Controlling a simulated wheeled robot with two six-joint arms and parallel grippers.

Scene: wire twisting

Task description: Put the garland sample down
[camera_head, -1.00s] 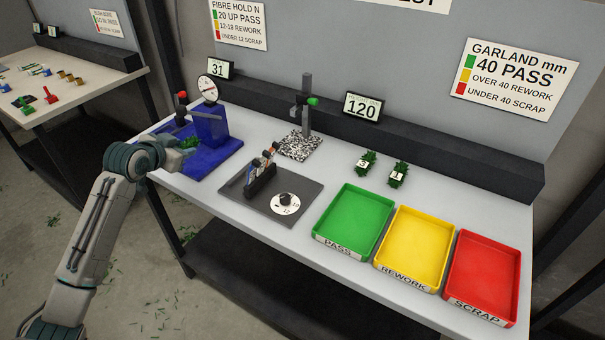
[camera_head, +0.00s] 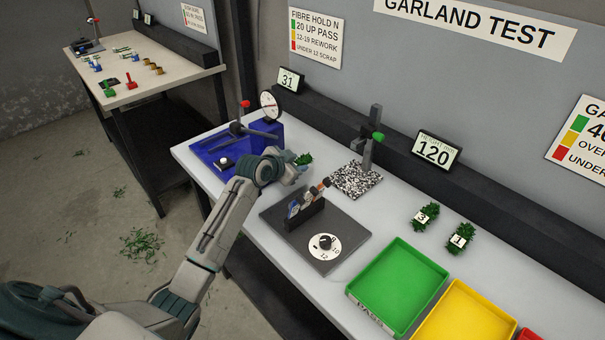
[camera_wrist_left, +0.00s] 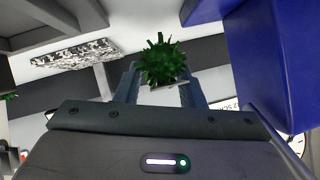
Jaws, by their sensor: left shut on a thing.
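My left gripper (camera_wrist_left: 160,92) is shut on a bushy green garland sample (camera_wrist_left: 161,62), which shows between its fingers in the left wrist view. In the head view the held sample (camera_head: 304,159) shows at the gripper tip, over the white bench between the blue fixture (camera_head: 215,160) and the speckled plate (camera_head: 352,181). I cannot tell its height above the bench. Two other garland samples lie on the bench, one tagged 3 (camera_head: 424,215) and one tagged 1 (camera_head: 461,238). My right gripper is not in view.
A grey base (camera_head: 285,240) with a dial and a tool rack stands in front. The green tray (camera_head: 372,325) and yellow tray (camera_head: 425,335) are at lower right, with a red edge beyond. A display reading 120 (camera_head: 434,151) stands behind. Bench around the tagged samples is clear.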

